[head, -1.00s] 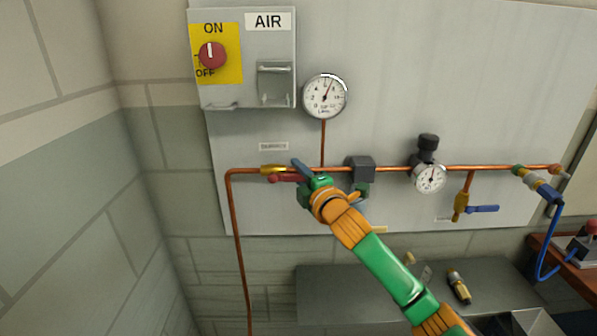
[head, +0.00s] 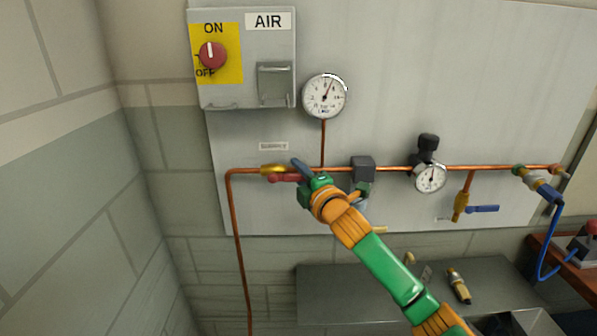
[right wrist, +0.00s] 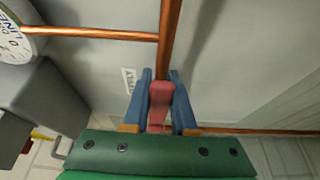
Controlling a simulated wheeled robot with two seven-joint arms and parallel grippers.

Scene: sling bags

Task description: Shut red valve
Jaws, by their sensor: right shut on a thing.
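The red valve has a brass body (head: 272,169) on the copper pipe, below a small label plate. Its red lever (head: 283,178) runs to the right, roughly along the pipe. My right gripper (head: 303,173) is shut on the red lever. In the right wrist view the red lever (right wrist: 158,100) lies between the two blue fingers, roughly in line with the pipe. The lever's far end is hidden by the gripper in the head view. My left gripper is not in view.
A pressure gauge (head: 325,96) stands above the pipe. A grey block (head: 362,168) and a regulator gauge (head: 430,179) sit to the right. A blue-handled valve (head: 481,209) hangs further right. An AIR box (head: 245,90) is at upper left. A grey bench (head: 330,290) is below.

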